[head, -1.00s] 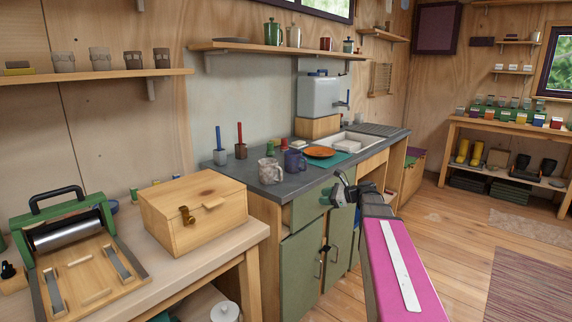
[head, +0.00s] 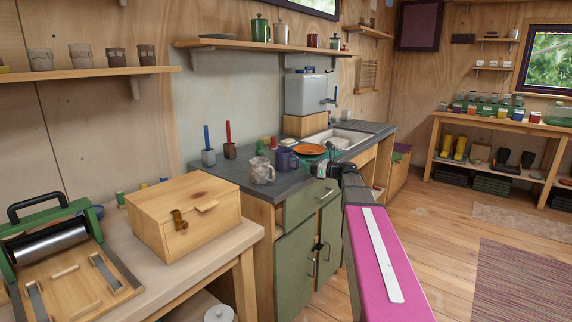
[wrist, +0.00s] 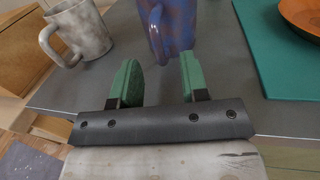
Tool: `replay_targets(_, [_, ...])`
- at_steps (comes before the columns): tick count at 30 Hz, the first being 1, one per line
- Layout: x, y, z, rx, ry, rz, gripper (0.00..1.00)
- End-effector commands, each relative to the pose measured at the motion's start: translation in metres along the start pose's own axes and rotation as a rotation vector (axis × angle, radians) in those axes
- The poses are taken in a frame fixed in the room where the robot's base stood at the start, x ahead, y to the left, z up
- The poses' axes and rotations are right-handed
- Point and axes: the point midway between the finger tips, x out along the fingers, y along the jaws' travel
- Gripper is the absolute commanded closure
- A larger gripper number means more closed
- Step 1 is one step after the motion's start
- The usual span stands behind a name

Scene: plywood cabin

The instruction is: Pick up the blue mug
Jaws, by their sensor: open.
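The blue mug (head: 286,160) stands on the dark grey counter (head: 227,173), and shows at the top middle of the wrist view (wrist: 172,28) with its handle facing my gripper. My gripper (wrist: 156,72) is open and empty. Its two green fingers point at the mug, one on each side of the handle's line, with the mug just beyond the tips. In the head view my gripper (head: 330,163) is small and partly hidden by my arm, at the counter's front edge, right of the mug.
A speckled grey-white mug (head: 262,170) stands close left of the blue mug, also in the wrist view (wrist: 78,32). To the right lie a teal mat (wrist: 275,65) and an orange plate (head: 310,150). The sink (head: 340,138) is farther back.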

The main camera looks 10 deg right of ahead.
Motion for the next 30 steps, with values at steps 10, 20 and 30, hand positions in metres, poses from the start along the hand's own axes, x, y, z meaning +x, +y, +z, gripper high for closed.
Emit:
replay_targets(10, [0.044, 0.001, 0.006, 0.0, 0.001, 0.001, 0.59])
replay_targets(20, [0.047, 0.002, 0.006, 0.0, 0.001, 0.0, 0.82])
replay_targets(30, [0.046, 0.002, 0.006, 0.0, 0.0, 0.0, 1.0])
